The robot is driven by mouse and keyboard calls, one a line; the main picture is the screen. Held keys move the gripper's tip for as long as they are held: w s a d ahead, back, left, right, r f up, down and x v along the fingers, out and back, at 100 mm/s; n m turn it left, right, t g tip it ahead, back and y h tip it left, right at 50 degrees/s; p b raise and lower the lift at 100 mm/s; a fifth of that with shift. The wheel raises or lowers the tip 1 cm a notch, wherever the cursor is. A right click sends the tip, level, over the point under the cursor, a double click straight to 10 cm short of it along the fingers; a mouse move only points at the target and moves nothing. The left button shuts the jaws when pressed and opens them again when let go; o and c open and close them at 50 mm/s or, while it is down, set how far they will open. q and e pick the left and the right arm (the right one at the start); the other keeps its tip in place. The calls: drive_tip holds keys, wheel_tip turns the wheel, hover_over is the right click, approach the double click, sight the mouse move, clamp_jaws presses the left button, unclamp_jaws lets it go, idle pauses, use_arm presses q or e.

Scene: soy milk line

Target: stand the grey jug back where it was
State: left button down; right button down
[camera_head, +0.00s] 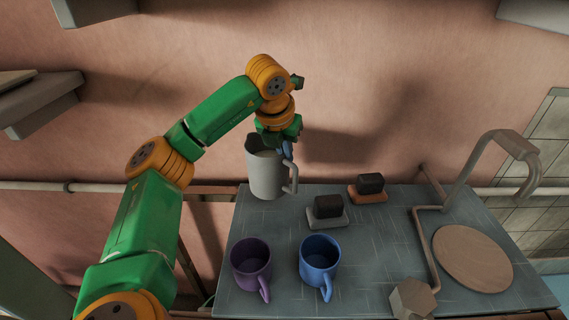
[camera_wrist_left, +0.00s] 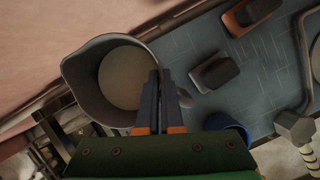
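The grey jug (camera_head: 267,175) is at the back left corner of the table, roughly upright. The wrist view shows pale contents inside the jug (camera_wrist_left: 84,87). My left gripper (camera_head: 287,146) reaches down over the jug's handle side. In the wrist view its two fingers (camera_wrist_left: 161,95) are close together at the jug's right side, shut on the handle, which they partly hide. I cannot tell whether the jug's base touches the table or hangs just above it. My right gripper is in neither view.
The grey table (camera_head: 380,235) carries a purple mug (camera_head: 250,263), a blue mug (camera_head: 319,261), two dark blocks on small bases (camera_head: 327,208) (camera_head: 369,186), a round wooden board (camera_head: 472,258) and a bent pipe (camera_head: 462,180). The table is clear between the mugs and the board.

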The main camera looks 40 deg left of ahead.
sight(285, 166)
use_arm(q)
drive_tip(key=shift+s+x, duration=0.2)
drive_tip(key=shift+x, duration=0.85)
drive_tip(key=shift+s+x, duration=0.25)
drive_tip(key=shift+x, duration=0.8)
drive_tip(key=shift+f, duration=0.25)
drive_tip(key=c, duration=1.1)
unclamp_jaws()
drive_tip(key=shift+s, duration=0.1)
drive_tip(key=shift+s+d+r, duration=0.1)
drive_tip(key=shift+r, duration=0.45)
drive_tip(key=v, duration=1.1)
drive_tip(key=shift+s, duration=0.15)
